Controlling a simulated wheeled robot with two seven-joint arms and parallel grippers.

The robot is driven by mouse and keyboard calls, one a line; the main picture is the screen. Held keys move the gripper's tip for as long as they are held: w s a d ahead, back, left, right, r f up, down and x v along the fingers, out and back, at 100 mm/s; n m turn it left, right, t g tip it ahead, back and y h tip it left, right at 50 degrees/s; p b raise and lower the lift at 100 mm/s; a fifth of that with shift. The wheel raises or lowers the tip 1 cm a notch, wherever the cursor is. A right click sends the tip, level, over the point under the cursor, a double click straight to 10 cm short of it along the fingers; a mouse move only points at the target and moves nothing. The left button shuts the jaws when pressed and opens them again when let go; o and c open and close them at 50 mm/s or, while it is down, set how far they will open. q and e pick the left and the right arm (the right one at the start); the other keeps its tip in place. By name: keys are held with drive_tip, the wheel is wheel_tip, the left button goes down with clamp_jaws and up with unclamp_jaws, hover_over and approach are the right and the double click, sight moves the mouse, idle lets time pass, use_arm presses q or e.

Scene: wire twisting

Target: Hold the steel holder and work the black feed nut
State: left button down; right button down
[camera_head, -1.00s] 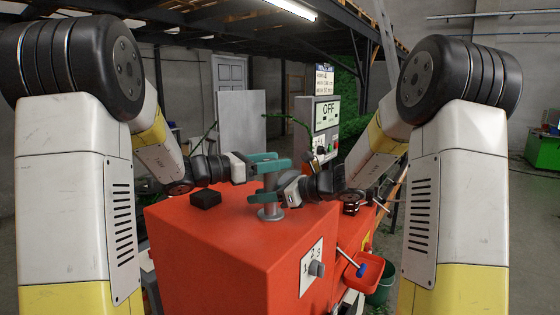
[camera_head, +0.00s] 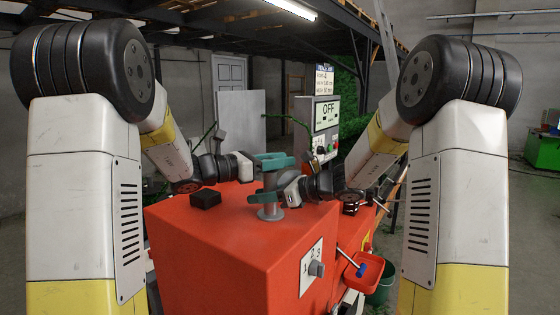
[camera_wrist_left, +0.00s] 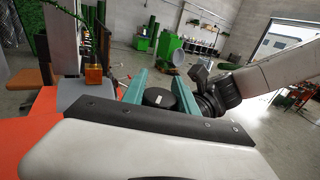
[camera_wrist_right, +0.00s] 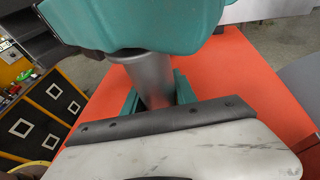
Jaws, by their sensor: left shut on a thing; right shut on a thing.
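The steel holder (camera_head: 270,212) stands upright on top of the red machine in the head view, with a round flange at its foot. My right gripper (camera_head: 266,198) is shut on its post from the right side. In the right wrist view the grey post (camera_wrist_right: 152,80) runs between the teal fingers. My left gripper (camera_head: 274,161) sits just above, shut on the black feed nut (camera_wrist_left: 159,97), which shows between its teal fingers in the left wrist view. In the head view the fingers mostly hide the nut. The left gripper also covers the post's upper end in the right wrist view.
The red machine (camera_head: 222,235) carries a small black block (camera_head: 205,199) on its top left and a numbered selector (camera_head: 316,269) on its front. A display reading OFF (camera_head: 327,113) stands behind. A red tray (camera_head: 360,278) hangs at the right.

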use_arm(q)
drive_tip(key=shift+m+g, duration=0.3)
drive_tip(key=shift+g, duration=0.1)
drive_tip(key=s+m+g+y, duration=0.1)
drive_tip(key=m+g, duration=0.3)
drive_tip(key=g, duration=0.2)
drive_tip(key=s+m+g+y, duration=0.1)
drive_tip(key=m+g, duration=0.3)
drive_tip(key=g, duration=0.2)
drive_tip(key=s+m+g, duration=0.1)
drive_tip(key=m+g, duration=0.4)
drive_tip(key=g, duration=0.2)
drive_tip(key=shift+s+a+f+y, duration=0.1)
drive_tip(key=shift+s+y, duration=0.1)
drive_tip(key=shift+y, duration=0.2)
drive_tip(key=shift+a, duration=0.2)
drive_tip(key=c, duration=0.9)
unclamp_jaws()
drive_tip(key=shift+c, duration=0.2)
